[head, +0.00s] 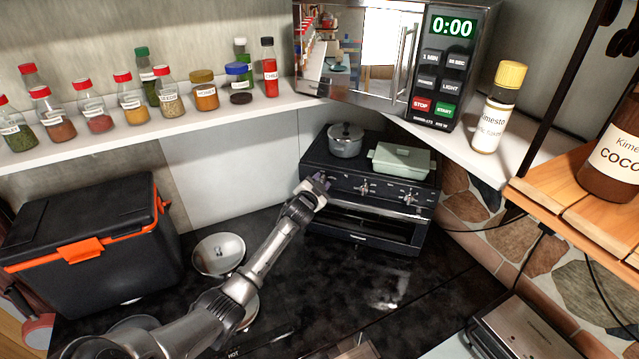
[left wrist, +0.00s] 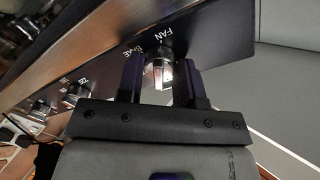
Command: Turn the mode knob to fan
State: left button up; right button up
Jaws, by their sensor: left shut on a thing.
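A black toaster oven (head: 345,215) stands in the back corner of the dark counter, with a row of knobs on its front. My left gripper (head: 318,184) is at the leftmost knob, which it mostly hides in the head view. In the left wrist view, my left gripper (left wrist: 159,82) has its two dark fingers shut on the silver mode knob (left wrist: 160,72). The labels FAN (left wrist: 167,44) and BAKE (left wrist: 131,50) show on the panel beside the knob. Which label the knob points at is hard to tell. My right gripper is not in view.
A lidded pot (head: 345,140) and a pale green dish (head: 401,159) sit on the oven. A microwave (head: 451,65) and spice jars stand on the shelf above. A black cooler (head: 85,235) and a metal bowl (head: 218,254) are to the left. The counter before the oven is clear.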

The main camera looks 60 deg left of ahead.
pick_arm(q)
jog(key=shift+m, duration=0.3)
jog(key=o, duration=0.9)
jog(key=b+v, duration=0.2)
jog(key=v, duration=1.2)
jog(key=shift+w, duration=0.1)
dwell(0.4)
